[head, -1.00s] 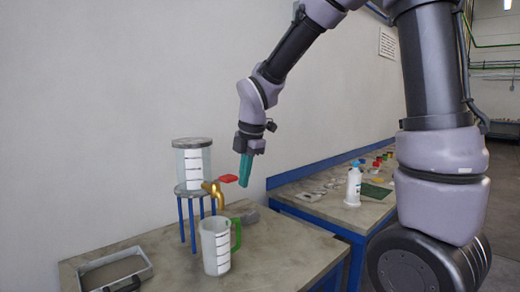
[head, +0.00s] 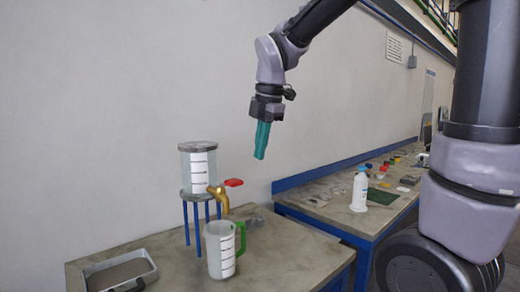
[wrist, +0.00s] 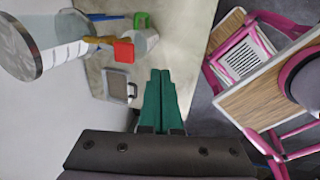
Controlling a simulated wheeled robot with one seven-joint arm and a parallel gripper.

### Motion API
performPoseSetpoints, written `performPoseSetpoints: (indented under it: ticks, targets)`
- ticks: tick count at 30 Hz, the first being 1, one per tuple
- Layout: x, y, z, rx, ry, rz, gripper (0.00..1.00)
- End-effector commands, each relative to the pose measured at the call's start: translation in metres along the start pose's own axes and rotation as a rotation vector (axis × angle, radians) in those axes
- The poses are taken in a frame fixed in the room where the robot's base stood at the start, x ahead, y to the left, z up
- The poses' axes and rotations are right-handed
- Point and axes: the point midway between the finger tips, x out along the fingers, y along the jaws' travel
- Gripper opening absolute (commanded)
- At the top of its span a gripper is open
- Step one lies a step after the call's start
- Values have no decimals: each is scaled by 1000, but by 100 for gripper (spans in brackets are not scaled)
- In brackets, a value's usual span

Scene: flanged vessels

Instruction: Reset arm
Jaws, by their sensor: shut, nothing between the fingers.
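My gripper (head: 261,139) has teal fingers and hangs in the air above and to the right of the dispenser, apart from everything. In the wrist view its green fingers (wrist: 165,100) lie together with nothing between them. The clear dispenser vessel (head: 198,165) stands on a blue-legged stand and has a brass tap (head: 219,196) with a red handle (head: 234,182). A measuring jug (head: 220,250) with a green handle stands upright on the table below the tap. The dispenser (wrist: 45,40) and the red handle (wrist: 124,52) also show in the wrist view.
A grey tray (head: 122,272) lies at the table's front left. A second bench (head: 330,215) at the right holds a white bottle (head: 360,188) and several small items. In the wrist view, pink-framed furniture (wrist: 245,50) stands at the right.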

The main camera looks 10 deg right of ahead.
Motion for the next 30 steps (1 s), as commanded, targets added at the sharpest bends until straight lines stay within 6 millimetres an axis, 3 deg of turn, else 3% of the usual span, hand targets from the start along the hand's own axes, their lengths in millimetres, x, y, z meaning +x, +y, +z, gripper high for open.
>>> performPoseSetpoints:
  ticks: [4, 7, 15, 21, 25, 30]
  targets:
    - [-4, -5, 5, 79, -1, 13, 0]
    - [-15, -18, 17, 284, -2, 47, 0]
    - [-52, -81, 56, 1231, 68, 208, 0]
    - [-67, -126, 71, 1912, 206, 319, 0]
    - [-72, -147, 75, 2226, 304, 364, 0]
    - [-73, -159, 77, 2428, 381, 385, 0]
